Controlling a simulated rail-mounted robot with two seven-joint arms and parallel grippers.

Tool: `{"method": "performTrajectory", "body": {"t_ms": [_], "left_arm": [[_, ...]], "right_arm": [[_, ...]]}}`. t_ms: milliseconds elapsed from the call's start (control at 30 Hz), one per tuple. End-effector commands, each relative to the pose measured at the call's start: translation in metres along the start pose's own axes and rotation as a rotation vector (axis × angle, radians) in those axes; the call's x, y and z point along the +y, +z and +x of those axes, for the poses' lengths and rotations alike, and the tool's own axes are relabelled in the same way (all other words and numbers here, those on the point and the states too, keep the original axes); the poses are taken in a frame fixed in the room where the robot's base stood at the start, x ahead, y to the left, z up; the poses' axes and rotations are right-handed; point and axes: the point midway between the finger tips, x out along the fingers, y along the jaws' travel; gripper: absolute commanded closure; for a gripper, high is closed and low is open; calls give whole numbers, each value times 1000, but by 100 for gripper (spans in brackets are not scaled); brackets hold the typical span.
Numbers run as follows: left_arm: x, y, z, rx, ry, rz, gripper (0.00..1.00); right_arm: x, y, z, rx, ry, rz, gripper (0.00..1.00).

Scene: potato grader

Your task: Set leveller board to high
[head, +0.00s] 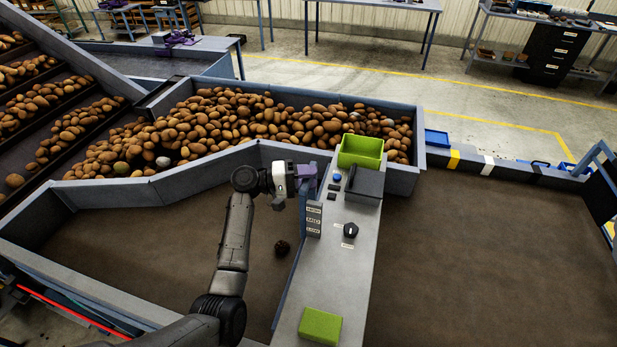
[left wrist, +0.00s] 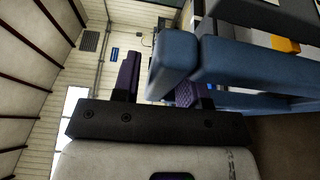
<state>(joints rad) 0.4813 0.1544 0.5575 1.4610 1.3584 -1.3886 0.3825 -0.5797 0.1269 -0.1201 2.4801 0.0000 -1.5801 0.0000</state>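The grey control console (head: 335,270) stands in the middle of the head view. A small plate with three stacked labels (head: 313,219) is on its left side, the words too small to read. My left gripper (head: 307,178) has purple fingers and is by the console's far left edge, above the labels. In the left wrist view its fingers (left wrist: 158,85) are spread apart. A blue-grey bar (left wrist: 172,65), possibly the leveller board, has its end by the fingers and partly covers one. I cannot tell whether they touch. My right gripper is out of view.
A black knob (head: 350,230), a blue button (head: 337,178), a dark box (head: 365,182), a green bin (head: 361,151) and a green block (head: 320,326) are on the console. Potatoes (head: 270,120) fill the trough behind.

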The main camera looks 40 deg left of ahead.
Motion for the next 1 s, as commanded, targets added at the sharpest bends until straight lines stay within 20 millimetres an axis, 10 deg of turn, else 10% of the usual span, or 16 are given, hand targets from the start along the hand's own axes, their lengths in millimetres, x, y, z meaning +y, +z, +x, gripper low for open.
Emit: {"method": "performTrajectory", "body": {"t_ms": [400, 733, 1000], "left_arm": [[0, 0, 0, 0, 0, 0, 100], [6, 0, 0, 0, 0, 1, 100], [51, 0, 0, -1, 3, 3, 100]], "right_arm": [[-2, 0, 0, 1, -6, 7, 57], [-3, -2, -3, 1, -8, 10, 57], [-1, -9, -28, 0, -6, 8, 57]]}}
